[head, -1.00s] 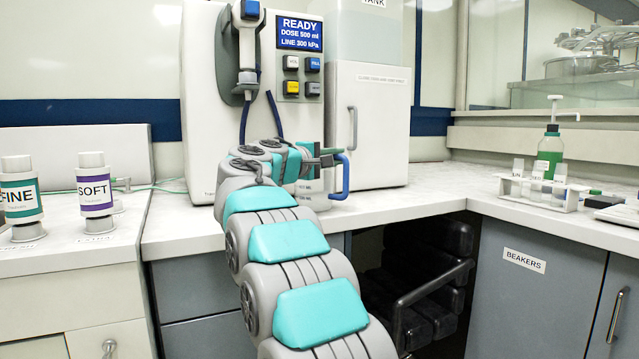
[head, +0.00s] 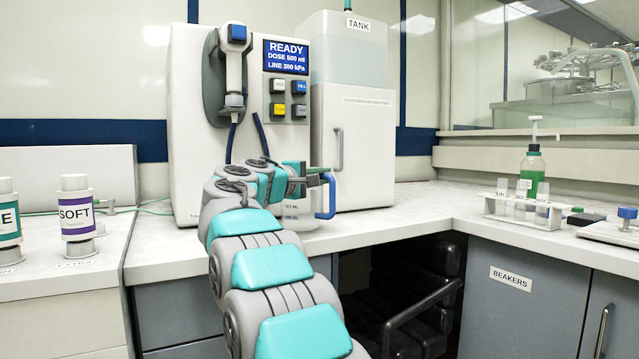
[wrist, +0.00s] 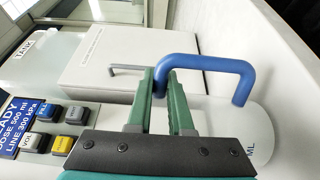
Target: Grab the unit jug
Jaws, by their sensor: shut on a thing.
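The unit jug (head: 296,209) is a pale, whitish jug with a blue handle (head: 329,196). It stands upright at the counter in front of the dosing machine, partly hidden behind my arm; I cannot tell whether its base touches the counter. In the wrist view the jug's pale side (wrist: 258,135) shows at the right, with part of an "ML" mark, and the blue handle (wrist: 210,64) arches above it. My gripper (head: 318,172) has its green fingers closed on the handle's left end, as the wrist view (wrist: 162,78) shows.
The dosing machine (head: 188,120) and a white tank unit (head: 372,150) stand close behind the jug. A green bottle (head: 532,170) and a rack of small beakers (head: 520,210) are at the right. "SOFT" and "FINE" canisters stand left. The counter between jug and rack is clear.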

